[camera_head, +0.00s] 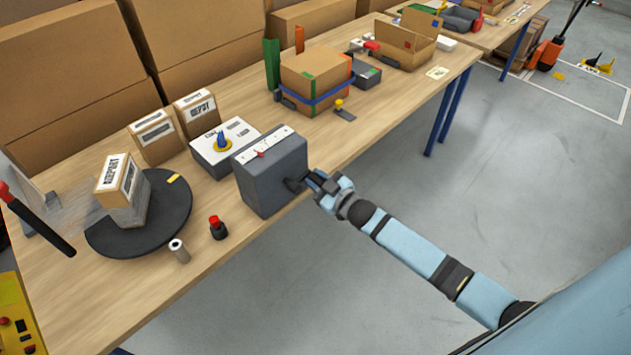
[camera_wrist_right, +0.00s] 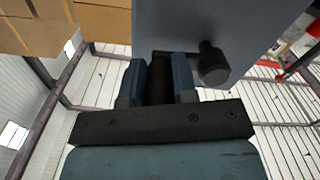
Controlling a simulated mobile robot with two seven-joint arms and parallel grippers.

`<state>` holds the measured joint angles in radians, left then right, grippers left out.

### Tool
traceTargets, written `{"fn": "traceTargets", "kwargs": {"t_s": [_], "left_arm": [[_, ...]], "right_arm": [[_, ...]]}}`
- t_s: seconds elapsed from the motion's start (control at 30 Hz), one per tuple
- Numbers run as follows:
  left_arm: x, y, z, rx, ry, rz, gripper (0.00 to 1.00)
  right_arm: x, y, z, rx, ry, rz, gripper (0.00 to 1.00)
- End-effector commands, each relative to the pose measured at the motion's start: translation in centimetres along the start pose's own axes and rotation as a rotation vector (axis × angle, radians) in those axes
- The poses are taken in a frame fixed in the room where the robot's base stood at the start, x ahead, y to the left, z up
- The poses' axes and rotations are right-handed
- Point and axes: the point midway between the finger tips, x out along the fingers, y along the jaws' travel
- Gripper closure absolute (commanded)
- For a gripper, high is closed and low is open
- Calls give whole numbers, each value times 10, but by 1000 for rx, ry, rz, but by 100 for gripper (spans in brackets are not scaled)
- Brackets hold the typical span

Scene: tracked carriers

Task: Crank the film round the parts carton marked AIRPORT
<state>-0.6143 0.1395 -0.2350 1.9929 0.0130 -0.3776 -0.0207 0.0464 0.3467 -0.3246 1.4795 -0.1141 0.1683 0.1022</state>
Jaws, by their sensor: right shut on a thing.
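The carton marked AIRPORT (camera_head: 119,180) stands upright on a dark round turntable (camera_head: 178,222). Clear film (camera_head: 82,208) runs to it from the left, and its lower part looks greyish, as if covered by film. A grey box (camera_head: 275,178) with a dial on top stands at the table's front edge, with a dark crank (camera_head: 294,184) on its right side. My right gripper (camera_head: 312,182) is shut on the crank. In the right wrist view its fingers (camera_wrist_right: 160,82) close around a dark part, beside a round dark knob (camera_wrist_right: 213,64). My left gripper is not in view.
Two other labelled cartons (camera_head: 157,138) stand behind the turntable. A white box with a blue pointer (camera_head: 224,146) is beside the grey box. A red-topped button (camera_head: 218,228) and a small roll (camera_head: 179,251) stand in front. The table's front left is clear.

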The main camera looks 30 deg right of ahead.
Motion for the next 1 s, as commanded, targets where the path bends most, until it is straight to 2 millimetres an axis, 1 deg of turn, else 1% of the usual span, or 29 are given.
{"fn": "traceTargets", "kwargs": {"t_s": [0.1, 0.33, 0.37, 0.4, 0.47, 0.7, 0.8, 0.87, 0.97, 1.0], "left_arm": [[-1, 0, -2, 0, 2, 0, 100], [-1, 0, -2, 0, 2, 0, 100], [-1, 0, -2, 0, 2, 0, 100], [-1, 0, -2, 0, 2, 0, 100], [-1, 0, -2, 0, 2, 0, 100], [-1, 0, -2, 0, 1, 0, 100], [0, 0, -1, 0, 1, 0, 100], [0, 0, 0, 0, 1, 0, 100], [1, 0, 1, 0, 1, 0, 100], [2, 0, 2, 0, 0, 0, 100]], "right_arm": [[0, 2, -3, -49, 0, 1, 97], [0, 1, -2, -50, -1, 1, 97], [0, 1, -2, -50, -1, 1, 71], [0, 1, -2, -50, -1, 1, 62], [0, 1, -2, -49, -1, 1, 48], [0, 1, -2, -48, -1, 0, 48], [-4, 1, -2, -48, -1, 0, 48], [-9, 0, -1, -48, -1, 0, 48], [-25, 0, 0, -48, -2, -1, 48], [-34, 0, 0, -48, -3, -1, 48]]}}
